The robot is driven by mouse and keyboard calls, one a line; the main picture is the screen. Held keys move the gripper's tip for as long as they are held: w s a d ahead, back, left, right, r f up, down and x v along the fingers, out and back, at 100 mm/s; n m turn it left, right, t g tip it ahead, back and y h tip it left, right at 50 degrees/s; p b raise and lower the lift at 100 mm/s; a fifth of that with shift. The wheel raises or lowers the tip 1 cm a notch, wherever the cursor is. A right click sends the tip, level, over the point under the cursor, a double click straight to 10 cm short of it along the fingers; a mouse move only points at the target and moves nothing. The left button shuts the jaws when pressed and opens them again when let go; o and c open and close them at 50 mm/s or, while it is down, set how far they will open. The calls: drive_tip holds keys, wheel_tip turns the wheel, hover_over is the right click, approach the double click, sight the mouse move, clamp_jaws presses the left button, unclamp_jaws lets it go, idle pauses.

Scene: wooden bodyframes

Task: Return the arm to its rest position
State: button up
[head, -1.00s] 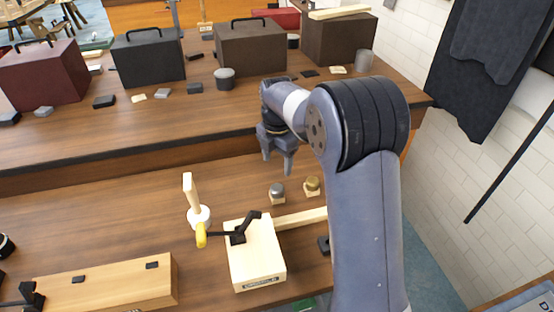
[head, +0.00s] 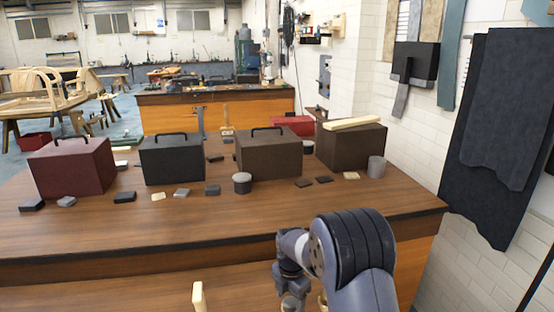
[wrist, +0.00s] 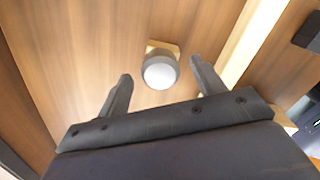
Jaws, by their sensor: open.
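My arm (head: 352,255) rises at the lower right of the head view, bent over the front edge of the bench. My gripper (wrist: 158,82) shows in the wrist view with its two dark fingers apart and nothing between them. A grey round-topped knob on a small wooden base (wrist: 160,70) is on the wooden surface just beyond the fingertips, apart from them as far as I can tell. In the head view the gripper's fingers are mostly cut off by the lower edge.
The raised bench top (head: 130,228) holds a maroon case (head: 72,167), a black case (head: 172,161) and two brown cases (head: 268,155) (head: 350,148), with small blocks and grey cylinders before them. A pale wooden strip (wrist: 250,40) lies right of the knob. A white brick wall stands at right.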

idle(0.4)
drive_tip(key=shift+f+b, duration=0.25)
drive_tip(key=shift+b, duration=0.1)
wheel_tip(320, 180, up, 10)
wheel_tip(320, 180, down, 9)
drive_tip(key=shift+f, duration=0.1)
drive_tip(key=shift+f+p, duration=0.1)
drive_tip(key=shift+p, duration=0.4)
wheel_tip(320, 180, up, 8)
drive_tip(key=p, duration=0.6)
drive_tip(key=shift+r, duration=0.25)
